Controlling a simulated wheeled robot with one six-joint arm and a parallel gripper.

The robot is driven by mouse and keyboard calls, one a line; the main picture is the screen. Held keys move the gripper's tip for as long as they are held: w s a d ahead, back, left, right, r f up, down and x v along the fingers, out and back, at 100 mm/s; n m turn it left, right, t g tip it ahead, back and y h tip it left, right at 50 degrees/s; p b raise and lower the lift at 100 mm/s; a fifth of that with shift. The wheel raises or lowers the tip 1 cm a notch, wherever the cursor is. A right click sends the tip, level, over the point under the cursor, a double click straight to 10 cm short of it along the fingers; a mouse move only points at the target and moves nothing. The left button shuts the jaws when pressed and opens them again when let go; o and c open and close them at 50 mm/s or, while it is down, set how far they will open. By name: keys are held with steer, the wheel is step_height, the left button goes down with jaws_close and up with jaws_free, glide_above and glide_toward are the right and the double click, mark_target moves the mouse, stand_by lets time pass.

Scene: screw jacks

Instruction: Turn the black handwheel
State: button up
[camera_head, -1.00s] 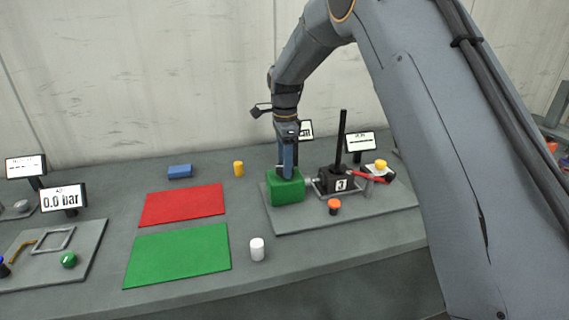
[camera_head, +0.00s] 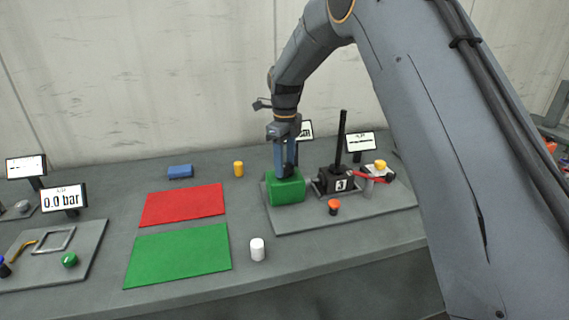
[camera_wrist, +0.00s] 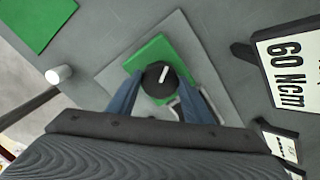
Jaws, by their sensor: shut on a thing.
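The black handwheel (camera_wrist: 156,76) shows in the wrist view as a round knob with a white mark. It sits on top of a green block (camera_wrist: 150,52). My gripper (camera_wrist: 160,90) has its two blue fingers on either side of the handwheel, shut on it. In the head view my gripper (camera_head: 286,173) points straight down onto the green block (camera_head: 288,192).
A display reading 60 Ncm (camera_wrist: 290,68) stands beside the block. A black unit marked 3 (camera_head: 337,181) with an upright black bar is right of it, with an orange-topped button (camera_head: 334,206) in front. A white cylinder (camera_head: 257,249) and red (camera_head: 182,205) and green mats (camera_head: 178,255) lie left.

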mark_target(285, 167)
steer(key=shift+w+r, duration=0.1)
stand_by(0.3)
steer(key=o, duration=1.1)
steer(key=shift+c, duration=0.2)
steer(key=shift+r+b, duration=1.25)
steer(key=shift+r, duration=2.65)
steer(key=s+d+f+n, duration=0.3)
steer(key=s+d+n, duration=0.3)
steer(key=s+n, duration=0.2)
steer(key=s+d+f+n+t, duration=0.1)
steer(key=s+d+f+n, duration=0.3)
steer(key=s, duration=0.9)
steer(key=s+d+f+n, duration=0.4)
steer(key=s+d+n, duration=0.6)
steer(key=s+n, duration=0.1)
steer(key=shift+s+d+f+n, duration=0.15)
steer(key=shift+d+f+n, duration=0.1)
steer(key=shift+n, duration=0.15)
